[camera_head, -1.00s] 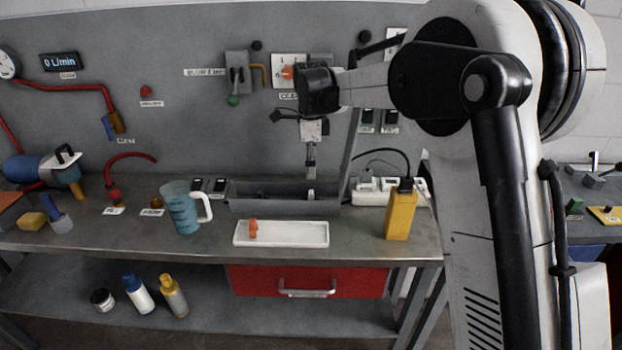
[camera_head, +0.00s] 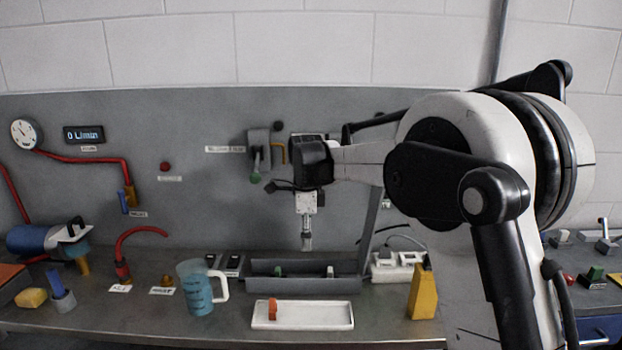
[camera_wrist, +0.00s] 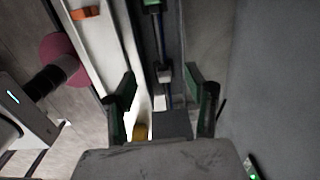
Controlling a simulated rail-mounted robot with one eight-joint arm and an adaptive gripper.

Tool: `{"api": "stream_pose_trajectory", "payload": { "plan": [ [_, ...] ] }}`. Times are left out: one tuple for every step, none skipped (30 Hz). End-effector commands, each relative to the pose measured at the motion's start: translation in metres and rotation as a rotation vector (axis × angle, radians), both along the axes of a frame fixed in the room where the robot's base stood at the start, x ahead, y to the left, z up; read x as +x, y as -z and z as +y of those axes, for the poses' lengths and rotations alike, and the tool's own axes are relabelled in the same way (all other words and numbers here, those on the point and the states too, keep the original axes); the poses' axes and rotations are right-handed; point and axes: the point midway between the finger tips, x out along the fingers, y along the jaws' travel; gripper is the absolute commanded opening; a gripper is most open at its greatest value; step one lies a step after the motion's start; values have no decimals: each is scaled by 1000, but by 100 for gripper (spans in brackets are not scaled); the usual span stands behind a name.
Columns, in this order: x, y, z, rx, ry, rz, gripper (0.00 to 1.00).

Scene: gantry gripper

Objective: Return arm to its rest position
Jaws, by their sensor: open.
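My gripper (camera_head: 306,246) hangs pointing down from my arm, above the grey trough on the bench, and holds nothing that I can see. In the wrist view my gripper (camera_wrist: 165,92) has its two dark green-edged fingers spread apart, with the trough between and below them. The trough (camera_head: 320,286) holds small items, including a green one and a light grey one. My arm reaches in from the right of the head view.
A white tray (camera_head: 325,316) with an orange piece (camera_head: 272,308) lies in front of the trough. A blue measuring jug (camera_head: 197,290) stands left, a yellow bottle (camera_head: 422,294) right. Behind is a panel (camera_head: 200,220) with red hoses and a gauge (camera_head: 26,133).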

Motion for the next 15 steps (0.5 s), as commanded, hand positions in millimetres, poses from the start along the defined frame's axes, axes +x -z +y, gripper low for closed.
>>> {"api": "stream_pose_trajectory", "payload": {
  "plan": [
    [-5, -6, -6, 2, -18, -7, 49],
    [-8, -9, -9, 3, -32, -12, 49],
    [-11, -13, -12, 5, -48, -19, 49],
    [-13, -16, -15, 6, -63, -25, 49],
    [-16, -19, -18, 6, -76, -30, 49],
    [-20, -23, -22, 7, -97, -38, 49],
    [-24, -26, -25, 8, -114, -44, 49],
    [-27, -30, -28, 8, -130, -51, 49],
    [-32, -34, -32, 9, -155, -61, 49],
    [-36, -38, -36, 10, -175, -68, 49],
    [-41, -42, -40, 10, -195, -75, 49],
    [-47, -47, -46, 9, -225, -88, 49],
    [-53, -51, -51, 8, -249, -98, 49],
    [-59, -55, -56, 7, -275, -107, 49],
    [-67, -61, -62, 5, -312, -123, 49]
  ]
}}
